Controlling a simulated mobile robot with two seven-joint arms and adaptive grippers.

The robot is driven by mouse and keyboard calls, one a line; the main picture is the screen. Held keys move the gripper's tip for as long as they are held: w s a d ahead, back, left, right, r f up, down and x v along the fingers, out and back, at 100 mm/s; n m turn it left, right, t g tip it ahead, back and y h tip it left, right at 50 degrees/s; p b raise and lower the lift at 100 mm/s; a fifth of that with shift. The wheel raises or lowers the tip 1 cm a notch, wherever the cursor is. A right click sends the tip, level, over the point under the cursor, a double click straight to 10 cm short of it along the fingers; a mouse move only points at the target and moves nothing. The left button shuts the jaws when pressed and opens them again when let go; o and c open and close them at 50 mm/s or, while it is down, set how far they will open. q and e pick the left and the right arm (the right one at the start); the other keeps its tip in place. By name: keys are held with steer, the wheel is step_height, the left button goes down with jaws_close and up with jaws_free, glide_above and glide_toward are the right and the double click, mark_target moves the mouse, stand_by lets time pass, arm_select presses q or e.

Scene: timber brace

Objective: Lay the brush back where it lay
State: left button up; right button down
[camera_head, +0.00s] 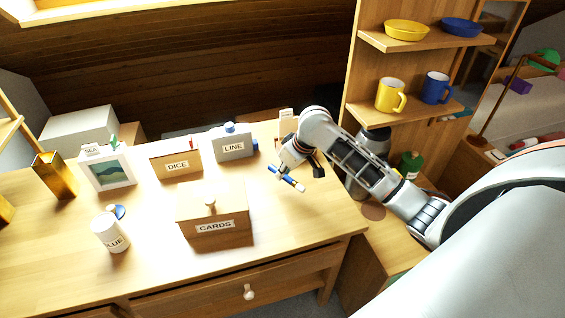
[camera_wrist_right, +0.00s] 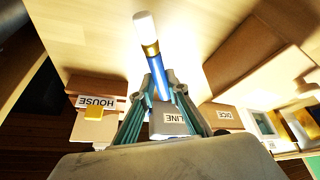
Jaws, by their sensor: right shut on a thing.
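The brush (camera_head: 291,181) has a blue handle, a gold ferrule and a white end. My right gripper (camera_head: 286,172) is shut on its blue handle, over the right part of the desk. In the head view the white end points to the lower right. In the right wrist view the brush (camera_wrist_right: 151,52) sticks out from between the fingers of the right gripper (camera_wrist_right: 161,88), white end away from the palm. I cannot tell whether the brush touches the desktop. My left gripper is not in view.
The desk (camera_head: 300,230) is clear in front of the brush. The CARDS box (camera_head: 214,210) stands left of it. The LINE box (camera_head: 234,147) and DICE box (camera_head: 177,164) stand behind. A white GLUE pot (camera_head: 111,233) is farther left. Shelves with mugs (camera_head: 390,95) rise at the right.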

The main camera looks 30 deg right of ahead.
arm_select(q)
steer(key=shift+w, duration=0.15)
arm_select(e)
steer(key=shift+d+r, duration=0.4)
steer(key=shift+d, duration=0.25)
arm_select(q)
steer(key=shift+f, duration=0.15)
arm_select(e)
steer(key=shift+r, duration=0.1)
step_height(320, 180, down, 2)
steer(key=shift+f, duration=0.1)
steer(key=shift+f+b, duration=0.65)
steer(key=shift+f, duration=1.95)
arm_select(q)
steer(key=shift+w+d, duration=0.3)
arm_select(e)
steer(key=shift+f, duration=0.15)
